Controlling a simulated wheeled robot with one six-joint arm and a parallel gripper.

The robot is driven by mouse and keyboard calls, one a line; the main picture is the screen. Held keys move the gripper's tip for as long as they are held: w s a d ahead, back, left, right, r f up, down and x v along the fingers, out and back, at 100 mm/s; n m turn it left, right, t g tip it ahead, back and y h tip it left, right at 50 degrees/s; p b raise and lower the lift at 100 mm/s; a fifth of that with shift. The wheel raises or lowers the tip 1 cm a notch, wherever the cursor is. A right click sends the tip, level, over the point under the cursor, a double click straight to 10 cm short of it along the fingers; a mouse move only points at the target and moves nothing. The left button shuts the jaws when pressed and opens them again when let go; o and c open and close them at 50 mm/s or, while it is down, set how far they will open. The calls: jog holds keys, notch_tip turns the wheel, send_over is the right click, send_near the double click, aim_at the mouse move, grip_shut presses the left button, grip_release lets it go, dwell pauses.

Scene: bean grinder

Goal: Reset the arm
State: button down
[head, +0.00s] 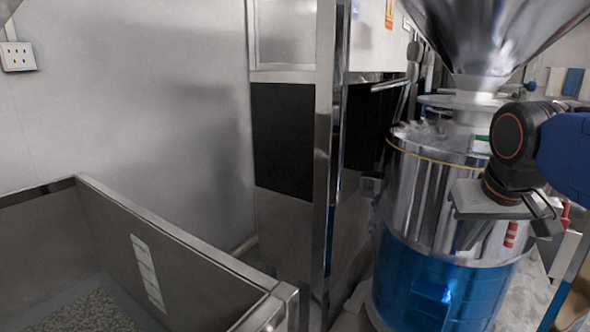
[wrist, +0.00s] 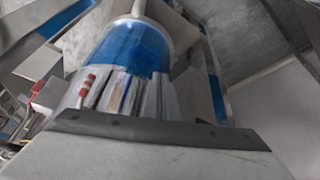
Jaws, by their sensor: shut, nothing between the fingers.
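My arm comes in from the right edge in the head view, with a blue link and a black wrist joint. My gripper (head: 546,222) hangs below that joint, in front of the right side of the grinder. Its dark fingers are small in the picture and hold nothing that I can see. The bean grinder (head: 455,195) is a shiny steel drum with a blue lower part and a large steel funnel on top. In the wrist view, the blue drum (wrist: 130,45) shows beyond a grey plate across the bottom; the fingertips cannot be made out there.
A steel bin (head: 170,250) with beans (head: 85,312) on its floor stands at the lower left. A tall steel cabinet (head: 285,140) with dark panels stands between bin and grinder. A red-handled item (wrist: 38,88) lies left in the wrist view. The left wall is bare except for a socket (head: 17,57).

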jog(key=s+a+f, duration=0.2)
jog(key=s+f, duration=0.2)
jog(key=f, duration=0.4)
jog(key=s+a+f+n+y, duration=0.1)
jog(key=s+f, duration=0.4)
jog(key=f, duration=0.3)
jog(key=shift+a+f, duration=0.3)
jog(key=shift+a, duration=0.1)
jog(key=shift+s, duration=0.1)
